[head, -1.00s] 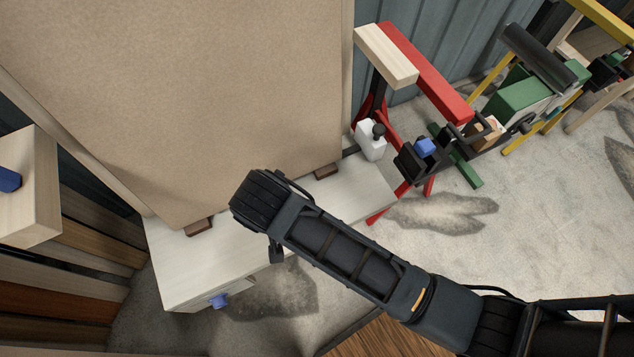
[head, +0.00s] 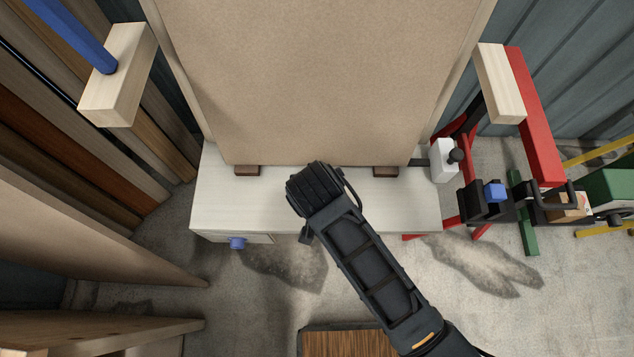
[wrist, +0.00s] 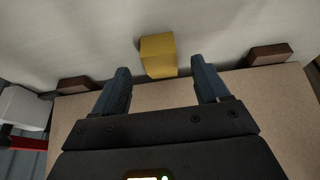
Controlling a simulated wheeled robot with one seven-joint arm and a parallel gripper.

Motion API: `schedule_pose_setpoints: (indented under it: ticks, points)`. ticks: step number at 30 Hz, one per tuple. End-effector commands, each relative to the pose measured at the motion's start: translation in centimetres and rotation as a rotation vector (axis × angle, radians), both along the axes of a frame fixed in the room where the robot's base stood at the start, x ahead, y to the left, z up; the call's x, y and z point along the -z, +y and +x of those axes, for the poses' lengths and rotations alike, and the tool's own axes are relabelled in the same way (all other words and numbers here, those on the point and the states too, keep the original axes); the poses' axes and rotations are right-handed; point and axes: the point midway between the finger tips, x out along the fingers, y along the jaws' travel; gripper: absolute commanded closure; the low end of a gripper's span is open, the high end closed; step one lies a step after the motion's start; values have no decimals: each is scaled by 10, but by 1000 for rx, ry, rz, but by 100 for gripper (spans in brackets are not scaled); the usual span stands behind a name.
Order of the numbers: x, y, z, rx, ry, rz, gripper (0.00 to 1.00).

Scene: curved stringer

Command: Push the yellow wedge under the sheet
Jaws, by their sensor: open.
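The yellow wedge (wrist: 158,54) shows in the wrist view on the pale top, midway between two brown blocks, close to the edge of the sheet; I cannot tell whether they touch. The tan sheet (head: 320,80) stands upright in the head view, its lower edge by the brown blocks (head: 246,170) and (head: 385,171). It also shows in the wrist view (wrist: 285,110). My gripper (wrist: 160,66) is open and empty, its fingers apart on either side of the wedge's near end in the picture. In the head view my arm hides the wedge.
The pale bench (head: 225,205) has a blue-knobbed drawer (head: 238,243). Wooden boards (head: 60,125) lean at left.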

Motion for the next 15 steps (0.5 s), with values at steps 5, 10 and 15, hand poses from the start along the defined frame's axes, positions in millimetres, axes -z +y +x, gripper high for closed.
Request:
schedule_pose_setpoints:
  ticks: [5, 10, 15]
  points:
    - [24, 0, 10, 0, 1, -1, 26]
    - [36, 0, 15, 0, 0, 1, 26]
    - [39, 0, 17, 1, -1, 1, 26]
